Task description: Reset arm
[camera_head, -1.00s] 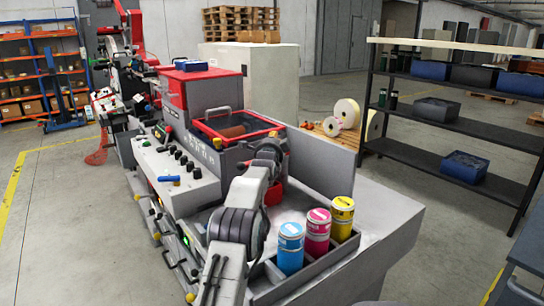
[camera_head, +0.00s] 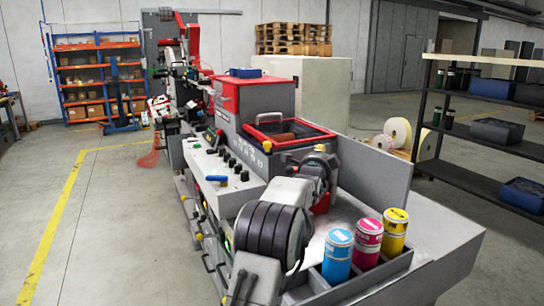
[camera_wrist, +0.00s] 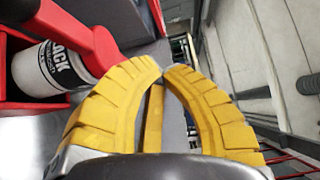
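My gripper (camera_wrist: 162,70) shows in the wrist view as two yellow ribbed fingers curved together, their tips meeting or nearly so. I see nothing held between the tips. A yellow bar (camera_wrist: 152,118) shows behind the gap between the fingers. In the head view my grey arm is bent over the front of the label machine (camera_head: 265,85); its wrist is near the red-rimmed tray (camera_head: 290,142), and the fingers are mostly hidden there. In the wrist view a white can with a black label (camera_wrist: 42,70) lies beside a red part (camera_wrist: 95,40), left of the fingers.
Blue (camera_head: 338,255), magenta (camera_head: 368,242) and yellow (camera_head: 393,230) cans stand in a grey holder at the machine's front right. A dark shelf rack (camera_head: 470,130) with blue bins is at right. Open floor with a yellow line (camera_head: 55,225) lies at left.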

